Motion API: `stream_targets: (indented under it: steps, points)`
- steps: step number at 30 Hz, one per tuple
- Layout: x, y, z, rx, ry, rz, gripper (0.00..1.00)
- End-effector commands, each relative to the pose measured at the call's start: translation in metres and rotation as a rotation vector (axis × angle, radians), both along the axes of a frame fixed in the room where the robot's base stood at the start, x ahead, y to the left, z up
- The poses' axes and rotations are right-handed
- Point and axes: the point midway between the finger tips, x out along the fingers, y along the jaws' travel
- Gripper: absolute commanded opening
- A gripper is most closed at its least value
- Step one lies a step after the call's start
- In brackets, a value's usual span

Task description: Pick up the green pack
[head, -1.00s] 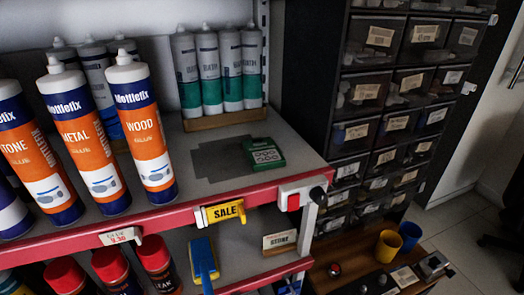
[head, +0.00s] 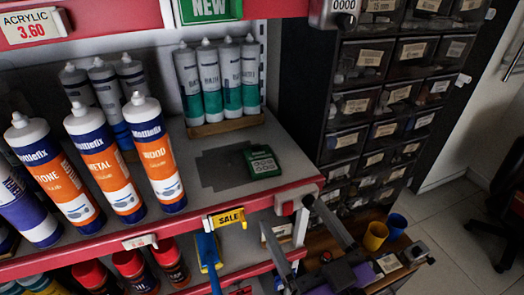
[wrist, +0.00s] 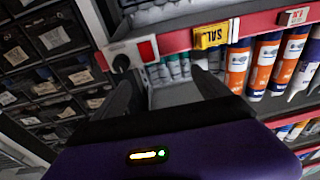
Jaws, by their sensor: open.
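The green pack (head: 262,161) lies flat on the grey shelf (head: 292,158), near the shelf's right end and behind its red front edge. In the head view my gripper (head: 290,214) is open and empty, with its two fingers pointing up toward the shelf. It is in front of and below the pack, apart from it. In the wrist view my gripper (wrist: 162,73) is seen from behind, fingers spread toward the shelf opening. I cannot make out the pack in the wrist view.
Orange glue tubes (head: 162,160) stand left of the pack, and green-grey tubes (head: 228,85) stand behind it. A yellow SALE tag (head: 226,217) and a white-and-red box (head: 297,199) stick out from the front edge. Drawer cabinets (head: 375,105) stand to the right.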

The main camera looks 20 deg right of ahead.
Motion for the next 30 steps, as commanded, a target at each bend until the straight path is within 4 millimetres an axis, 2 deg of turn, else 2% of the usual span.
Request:
stream_targets:
  steps: [1,6,9,12,14,21,25,30]
  points:
    - [0.014,0.002,0.023,-0.001,-0.012,0.002,0.86]
    - [0.054,0.008,0.068,-0.004,0.013,0.003,0.86]
    - [0.074,0.010,0.091,-0.008,0.050,-0.003,0.86]
    - [0.090,0.011,0.103,-0.010,0.113,-0.011,0.86]
    - [0.094,0.011,0.099,-0.010,0.165,-0.018,0.86]
    - [0.088,0.005,0.050,-0.011,0.376,-0.046,0.86]
    - [0.089,0.004,0.038,-0.009,0.411,-0.050,0.86]
    - [0.100,0.003,0.032,-0.007,0.411,-0.051,0.86]
